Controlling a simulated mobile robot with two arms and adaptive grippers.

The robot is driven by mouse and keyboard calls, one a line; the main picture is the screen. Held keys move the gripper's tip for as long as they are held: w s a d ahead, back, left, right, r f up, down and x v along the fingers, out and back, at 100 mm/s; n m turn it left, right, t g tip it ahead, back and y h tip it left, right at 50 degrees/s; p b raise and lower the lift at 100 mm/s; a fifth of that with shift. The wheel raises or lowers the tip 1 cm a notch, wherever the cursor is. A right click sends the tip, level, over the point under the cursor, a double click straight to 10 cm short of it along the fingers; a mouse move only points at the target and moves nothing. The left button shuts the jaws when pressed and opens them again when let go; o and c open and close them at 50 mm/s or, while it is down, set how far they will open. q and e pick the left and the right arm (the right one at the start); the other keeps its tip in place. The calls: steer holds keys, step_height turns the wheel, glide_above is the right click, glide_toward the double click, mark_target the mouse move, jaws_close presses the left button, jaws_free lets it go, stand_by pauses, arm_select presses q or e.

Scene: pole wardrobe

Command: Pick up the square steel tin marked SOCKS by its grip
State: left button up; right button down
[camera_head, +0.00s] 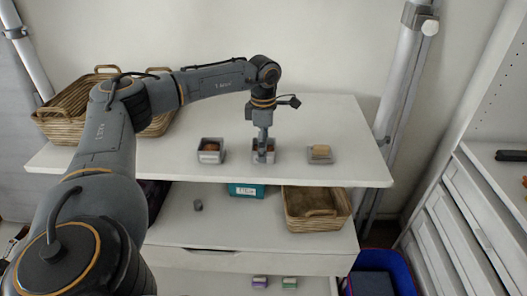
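Several small containers stand in a row on the upper white shelf: a square grey tin (211,157) at left with brown contents, a middle square grey tin (270,158), and a lighter one (320,159) at right with a tan item on top. No SOCKS marking is readable on any of them. My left gripper (263,149) points straight down at the middle tin, its tips at or inside the tin's top. It hides part of the tin and its grip. Whether the fingers are closed on anything is too small to tell. My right gripper is out of view.
Wicker baskets (62,127) stand at the shelf's back left, behind my arm. A white pole (398,80) rises at right. The upper shelf's right end is clear.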

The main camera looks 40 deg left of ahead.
arm_select(q)
steer(key=shift+f, duration=0.25)
steer(key=c, duration=1.3)
steer(key=shift+c, duration=0.9)
steer(key=shift+r, duration=0.25)
